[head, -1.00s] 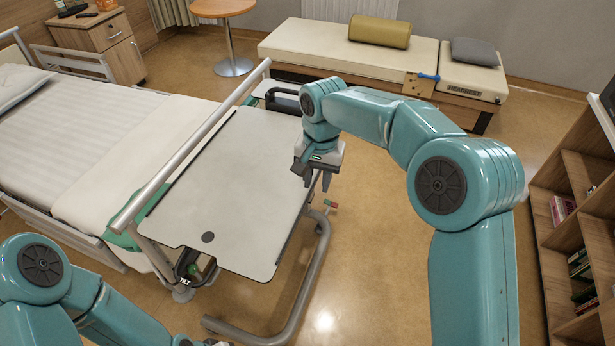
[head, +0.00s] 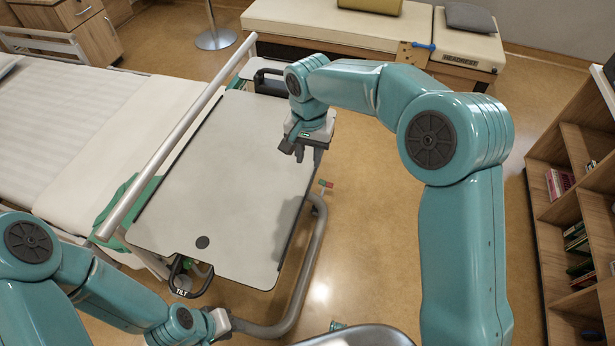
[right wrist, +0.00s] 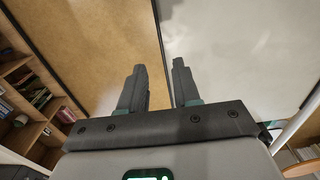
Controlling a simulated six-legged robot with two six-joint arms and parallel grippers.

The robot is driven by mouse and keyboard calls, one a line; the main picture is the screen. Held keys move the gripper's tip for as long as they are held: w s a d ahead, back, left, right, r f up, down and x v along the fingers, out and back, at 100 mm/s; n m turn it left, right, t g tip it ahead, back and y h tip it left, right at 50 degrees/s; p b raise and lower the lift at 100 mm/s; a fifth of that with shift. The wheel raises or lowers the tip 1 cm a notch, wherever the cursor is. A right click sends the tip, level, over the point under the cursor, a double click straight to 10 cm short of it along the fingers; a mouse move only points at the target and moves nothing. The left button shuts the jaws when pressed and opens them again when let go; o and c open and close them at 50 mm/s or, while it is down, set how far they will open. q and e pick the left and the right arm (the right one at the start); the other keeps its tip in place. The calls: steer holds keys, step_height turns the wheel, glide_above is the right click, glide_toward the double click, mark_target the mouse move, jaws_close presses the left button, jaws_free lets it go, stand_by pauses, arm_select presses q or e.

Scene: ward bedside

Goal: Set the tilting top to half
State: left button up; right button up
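The tilting top (head: 225,175) is a pale grey board beside the bed, with a dark round spot near its front left corner. It looks about flat, but its exact angle is hard to judge. A dark loop handle marked TILT (head: 183,290) sticks out under its near left edge. My right gripper (head: 301,155) is at the top's right edge; whether it touches is unclear. In the right wrist view its two fingers (right wrist: 160,88) stand apart with nothing seen between them, the top's edge beyond. My left gripper (head: 222,323) is low, right of the TILT handle; its fingers are unclear.
A silver rail (head: 180,135) runs along the top's left side, beside the bed (head: 75,140). The table's grey tube frame (head: 312,250) curves below on the right. A bookshelf (head: 570,200) stands at the right, a padded bench (head: 330,28) behind. Floor between is clear.

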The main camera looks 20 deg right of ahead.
mark_target(309, 185)
step_height(309, 185, down, 10)
steer(key=shift+w+r+p, duration=0.1)
steer(key=shift+p, duration=0.2)
steer(key=shift+w+d+f, duration=0.1)
steer(key=shift+f, duration=0.3)
steer(key=shift+r, duration=0.1)
jaws_close()
stand_by(0.9)
